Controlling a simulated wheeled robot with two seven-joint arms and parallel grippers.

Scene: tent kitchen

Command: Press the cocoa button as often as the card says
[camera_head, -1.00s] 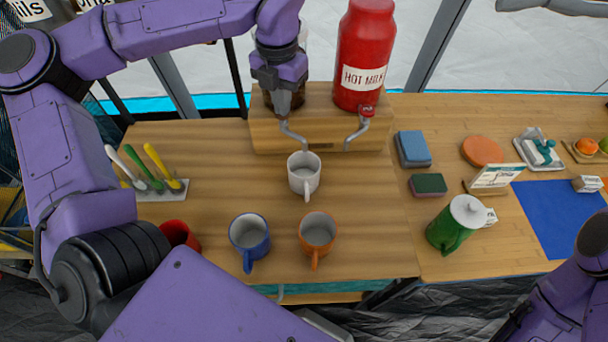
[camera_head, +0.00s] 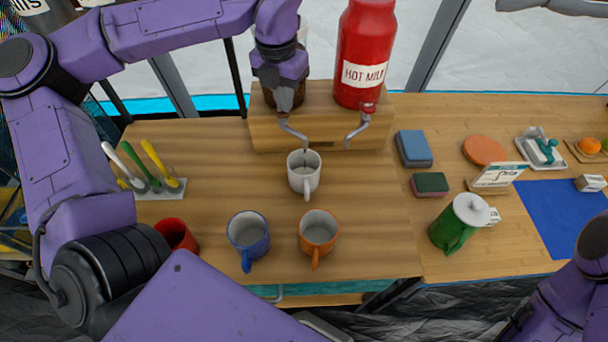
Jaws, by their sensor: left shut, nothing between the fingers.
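My left gripper (camera_head: 285,98) is shut and empty, pointing down in front of the cocoa dispenser. That dispenser is mostly hidden behind it; only dark brown edges show, and its button is hidden. I cannot tell whether the fingertips touch the button. The cocoa spout (camera_head: 294,132) ends over a white mug (camera_head: 304,181), with a small dark streak at its tip. The card (camera_head: 498,175) stands tilted in a wooden holder on the right table, its writing too small to read. Of my right arm, only purple links show at the lower right; its gripper is out of view.
A red hot milk dispenser (camera_head: 364,45) stands on the wooden stand (camera_head: 330,128). Blue (camera_head: 249,234), orange (camera_head: 318,232) and red (camera_head: 177,234) mugs stand in front. A green pot (camera_head: 451,232), sponges and a blue mat (camera_head: 560,220) lie right. Spoons (camera_head: 150,172) stand left.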

